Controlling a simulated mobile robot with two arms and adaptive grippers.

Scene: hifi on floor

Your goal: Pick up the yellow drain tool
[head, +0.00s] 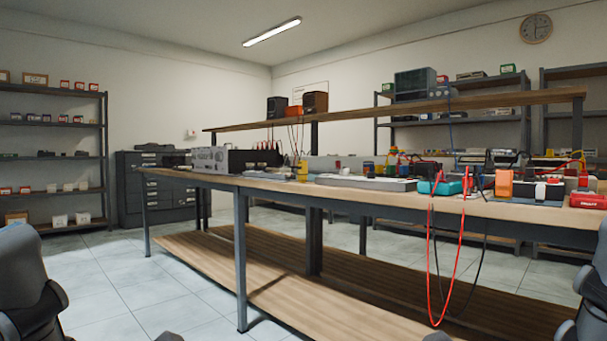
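I cannot make out a yellow drain tool for certain. A small yellow upright item (302,171) stands on the workbench, too small to identify. Only dark grey parts of my arms show at the lower left and lower right edges. Small dark bits at the bottom edge are too cut off to identify. Neither gripper's fingers can be seen.
A long wooden workbench (270,190) with a low shelf (290,290) crosses the room. It carries a metal hi-fi unit (235,160) and a red multimeter (588,201). Red and black cables (432,270) hang off its front. Tiled floor (100,265) is clear at left.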

